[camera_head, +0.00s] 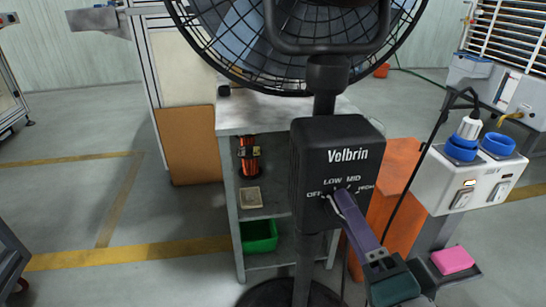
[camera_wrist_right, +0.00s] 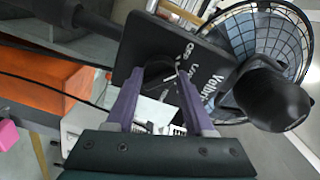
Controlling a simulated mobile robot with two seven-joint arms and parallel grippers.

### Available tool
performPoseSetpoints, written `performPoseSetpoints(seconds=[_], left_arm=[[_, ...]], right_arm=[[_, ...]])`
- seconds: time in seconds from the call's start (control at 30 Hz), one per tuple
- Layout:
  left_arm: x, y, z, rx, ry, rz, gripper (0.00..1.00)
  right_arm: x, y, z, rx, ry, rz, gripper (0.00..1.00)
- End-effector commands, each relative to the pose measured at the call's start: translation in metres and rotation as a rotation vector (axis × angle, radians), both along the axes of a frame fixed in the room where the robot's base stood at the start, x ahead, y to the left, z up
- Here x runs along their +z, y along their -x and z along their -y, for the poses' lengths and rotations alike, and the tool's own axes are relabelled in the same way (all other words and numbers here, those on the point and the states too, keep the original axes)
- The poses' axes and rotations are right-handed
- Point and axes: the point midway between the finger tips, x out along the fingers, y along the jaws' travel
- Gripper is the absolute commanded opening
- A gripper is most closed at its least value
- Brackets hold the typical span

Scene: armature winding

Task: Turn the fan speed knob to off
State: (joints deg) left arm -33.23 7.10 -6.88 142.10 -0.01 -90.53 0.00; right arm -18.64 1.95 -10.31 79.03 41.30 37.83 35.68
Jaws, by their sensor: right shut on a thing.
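The dark knob (camera_wrist_right: 158,74) sits between the purple fingertips in the wrist view. My right gripper (camera_head: 340,198) is shut on the knob, coming from the lower right in the head view; it also shows in the wrist view (camera_wrist_right: 160,80). The fingers hide most of the knob in the head view, so I cannot tell which label it points to. My left gripper is not in view.
The fan's wire cage (camera_head: 215,50) is above the box on a black pole. A shelf unit (camera_head: 228,200) with a green bin (camera_head: 259,236) stands behind. A white socket box (camera_head: 465,180) with blue sockets and a pink block (camera_head: 453,260) are at right.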

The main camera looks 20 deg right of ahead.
Motion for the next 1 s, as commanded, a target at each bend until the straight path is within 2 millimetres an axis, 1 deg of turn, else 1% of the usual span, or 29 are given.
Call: performPoseSetpoints(seconds=[0.03,0.2,0.4,0.97,1.0], left_arm=[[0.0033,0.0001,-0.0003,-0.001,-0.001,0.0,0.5],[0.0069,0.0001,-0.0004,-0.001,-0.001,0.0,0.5],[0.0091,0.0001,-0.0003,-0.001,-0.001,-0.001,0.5],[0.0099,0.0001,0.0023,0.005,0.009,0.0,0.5],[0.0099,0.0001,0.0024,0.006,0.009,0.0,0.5]], right_arm=[[0.0022,-0.0003,-0.0001,-0.001,0.031,-0.006,0.0],[0.0023,-0.0006,-0.0001,-0.001,0.125,-0.027,0.0],[0.0018,-0.0006,-0.0002,-0.001,0.191,-0.043,0.0],[0.0015,-0.0006,-0.0001,-0.001,0.222,-0.05,0.0],[0.0015,-0.0006,-0.0001,-0.001,0.222,-0.05,0.55]])
